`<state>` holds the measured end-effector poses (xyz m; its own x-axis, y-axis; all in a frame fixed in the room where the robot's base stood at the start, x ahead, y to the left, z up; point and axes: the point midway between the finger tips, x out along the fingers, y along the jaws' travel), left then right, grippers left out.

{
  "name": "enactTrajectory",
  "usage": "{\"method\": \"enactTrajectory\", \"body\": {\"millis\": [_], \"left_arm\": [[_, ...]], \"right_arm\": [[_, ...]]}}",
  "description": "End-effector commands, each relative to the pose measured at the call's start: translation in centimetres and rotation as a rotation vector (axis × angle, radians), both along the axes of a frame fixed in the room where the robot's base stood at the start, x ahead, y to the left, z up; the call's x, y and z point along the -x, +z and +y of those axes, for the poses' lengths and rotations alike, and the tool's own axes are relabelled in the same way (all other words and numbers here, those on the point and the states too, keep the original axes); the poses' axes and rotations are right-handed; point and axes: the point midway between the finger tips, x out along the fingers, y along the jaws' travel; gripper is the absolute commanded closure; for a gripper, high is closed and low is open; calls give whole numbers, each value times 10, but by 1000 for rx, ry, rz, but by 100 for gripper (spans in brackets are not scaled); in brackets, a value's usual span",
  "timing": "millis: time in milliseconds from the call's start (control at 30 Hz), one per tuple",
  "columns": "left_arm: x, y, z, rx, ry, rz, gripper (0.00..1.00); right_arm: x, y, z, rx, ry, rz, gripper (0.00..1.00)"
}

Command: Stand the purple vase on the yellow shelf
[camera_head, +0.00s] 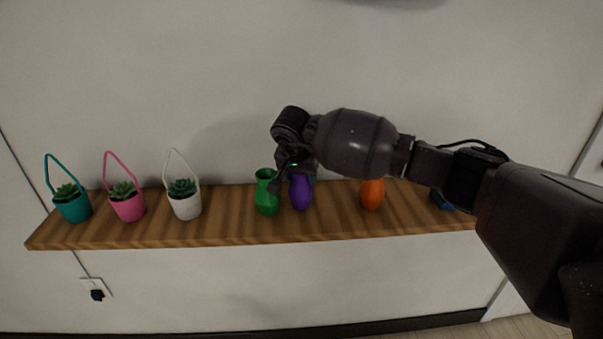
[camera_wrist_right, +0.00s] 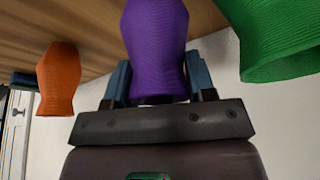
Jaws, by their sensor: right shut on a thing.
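The purple vase (camera_head: 301,194) is at a brown wooden wall shelf (camera_head: 230,239), between a green vase and an orange vase. My right gripper (camera_head: 295,172) reaches it from above and is shut on it. In the right wrist view the purple vase (camera_wrist_right: 156,40) sits between the two blue fingers of my right gripper (camera_wrist_right: 158,78). I cannot tell whether its base touches the shelf. No yellow shelf is in view. My left gripper is not in view.
The green vase (camera_head: 267,194) stands close left of the purple one. The orange vase (camera_head: 371,195) stands to the right. A blue object (camera_head: 442,200) is mostly hidden behind my right arm. White (camera_head: 185,203), pink (camera_head: 128,206) and teal (camera_head: 73,206) hanging planters are at left.

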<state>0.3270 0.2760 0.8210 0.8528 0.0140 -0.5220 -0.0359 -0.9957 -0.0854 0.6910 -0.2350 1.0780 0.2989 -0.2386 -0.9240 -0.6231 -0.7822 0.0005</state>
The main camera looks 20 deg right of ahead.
Motion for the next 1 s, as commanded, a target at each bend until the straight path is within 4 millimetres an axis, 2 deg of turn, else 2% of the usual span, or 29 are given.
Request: {"method": "enactTrajectory", "body": {"millis": [267,300,433,767,867,1000], "left_arm": [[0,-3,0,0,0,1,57],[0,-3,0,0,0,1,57],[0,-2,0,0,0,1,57],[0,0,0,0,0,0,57],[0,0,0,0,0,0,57],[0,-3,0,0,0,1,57]], "right_arm": [[0,-3,0,0,0,0,73],[0,-2,0,0,0,0,44],[0,-2,0,0,0,0,24],[0,1,0,0,0,0,24],[1,8,1,0,1,-3,24],[8,28,7,0,3,-4,24]]}}
